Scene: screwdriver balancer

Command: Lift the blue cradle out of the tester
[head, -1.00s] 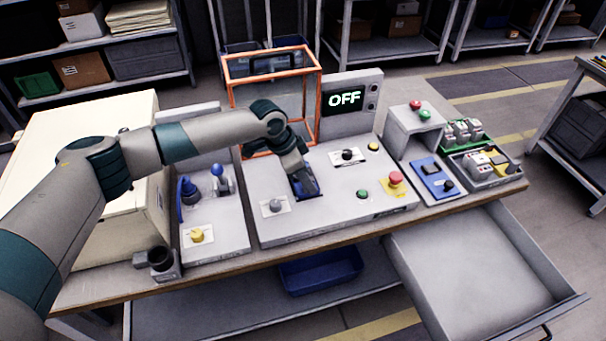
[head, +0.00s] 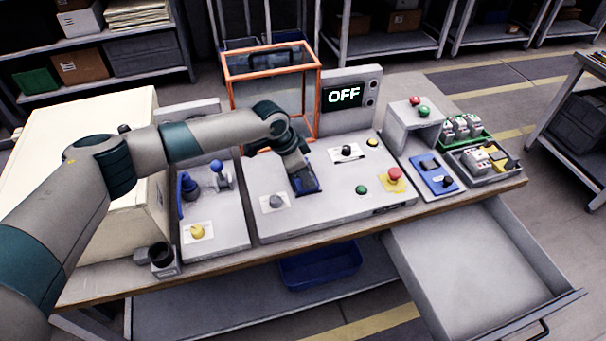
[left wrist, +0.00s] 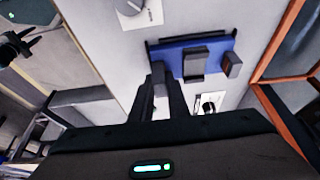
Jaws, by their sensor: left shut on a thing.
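The blue cradle (head: 312,183) is at the middle of the grey tester (head: 340,205), partly hidden by my left gripper in the head view. In the left wrist view the cradle (left wrist: 218,50) is a blue plate with dark upright blocks on it. My left gripper (head: 302,180) points down at the cradle. Its fingers (left wrist: 160,80) are close together and shut on the cradle, though the exact contact is hard to see. I cannot tell whether the cradle is clear of the tester's surface.
An orange-framed clear box (head: 272,95) and a display reading OFF (head: 344,95) stand behind. A red button (head: 395,174), a green button (head: 362,189) and a grey knob (head: 275,202) surround the cradle area. An open drawer (head: 470,270) is at the front right.

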